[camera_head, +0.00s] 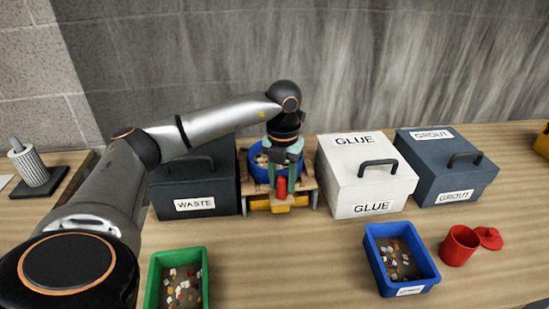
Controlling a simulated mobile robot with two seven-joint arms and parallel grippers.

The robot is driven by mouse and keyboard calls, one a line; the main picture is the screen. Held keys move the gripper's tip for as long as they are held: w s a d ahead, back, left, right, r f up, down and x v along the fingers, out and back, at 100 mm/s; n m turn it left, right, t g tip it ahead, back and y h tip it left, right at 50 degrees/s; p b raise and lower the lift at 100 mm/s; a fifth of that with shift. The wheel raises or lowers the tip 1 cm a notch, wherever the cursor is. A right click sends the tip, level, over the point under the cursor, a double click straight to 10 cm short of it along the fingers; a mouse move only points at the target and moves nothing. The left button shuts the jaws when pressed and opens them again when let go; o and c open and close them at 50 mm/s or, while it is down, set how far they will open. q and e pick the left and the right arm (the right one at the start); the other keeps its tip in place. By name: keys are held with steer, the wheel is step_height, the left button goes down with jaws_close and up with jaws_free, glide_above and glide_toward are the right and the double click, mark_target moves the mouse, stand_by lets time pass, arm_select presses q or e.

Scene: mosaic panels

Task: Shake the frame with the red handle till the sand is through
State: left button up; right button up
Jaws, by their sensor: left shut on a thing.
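The frame (303,183) is a wooden stand-like thing between the waste box and the glue box. Its red handle (281,188) points to the front. My left gripper (281,172) comes down from above and is shut on the red handle. A round blue sieve (257,176) with pale and coloured pieces in it sits in the frame, partly hidden by my gripper. A yellow tray (268,206) shows low under the frame. I cannot make out the sand. My right gripper is not in view.
A dark waste box (171,184) stands close left of the frame, a white glue box (350,188) close right, then a grout box (430,179). In front are green (153,280) and blue (377,259) bins of pieces, and a red cup (459,246). The middle front table is clear.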

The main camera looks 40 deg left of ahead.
arm_select(q)
steer(key=shift+s+d, duration=0.3)
steer(key=shift+d, duration=0.1)
steer(key=shift+w+a, duration=0.95)
steer(key=shift+a, duration=0.3)
steer(key=shift+w+a+p, duration=0.25)
steer(key=shift+a+p, duration=0.05)
steer(key=shift+p, duration=0.05)
steer(key=o, duration=1.4)
steer(key=shift+r, duration=0.1)
